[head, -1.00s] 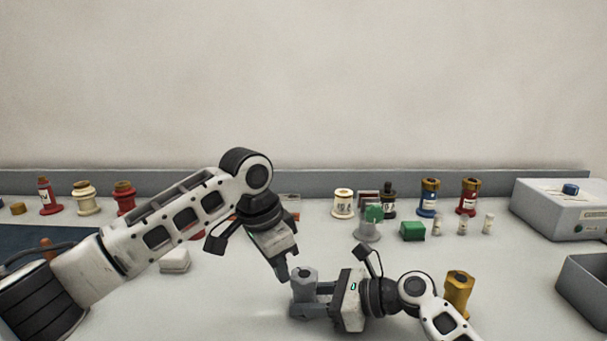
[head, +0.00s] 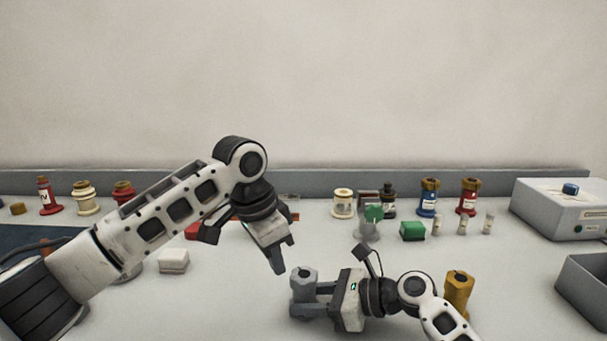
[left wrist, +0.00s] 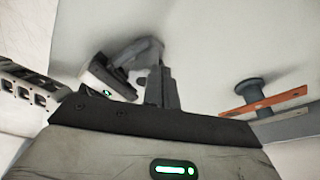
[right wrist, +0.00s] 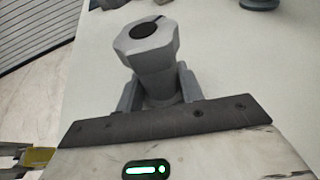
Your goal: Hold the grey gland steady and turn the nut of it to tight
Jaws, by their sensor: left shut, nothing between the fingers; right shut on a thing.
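The grey gland (head: 303,291) stands upright on the table near the front middle. Its grey hexagonal nut (right wrist: 148,40) is on top, with a dark round opening, in the right wrist view. My right gripper (head: 312,300) comes in from the right and is shut on the gland's body below the nut. Its fingers (right wrist: 158,88) lie on both sides of the body in the right wrist view. My left gripper (head: 278,270) is shut and empty, up and to the left of the gland, apart from it. Its closed fingers (left wrist: 162,90) show in the left wrist view.
A gold gland-like part (head: 458,292) stands close to the right arm. A green block (head: 412,231) and a grey stand with a green top (head: 373,215) are behind. A white block (head: 173,261) lies left. A grey bin (head: 585,290) and a control box (head: 560,212) stand right.

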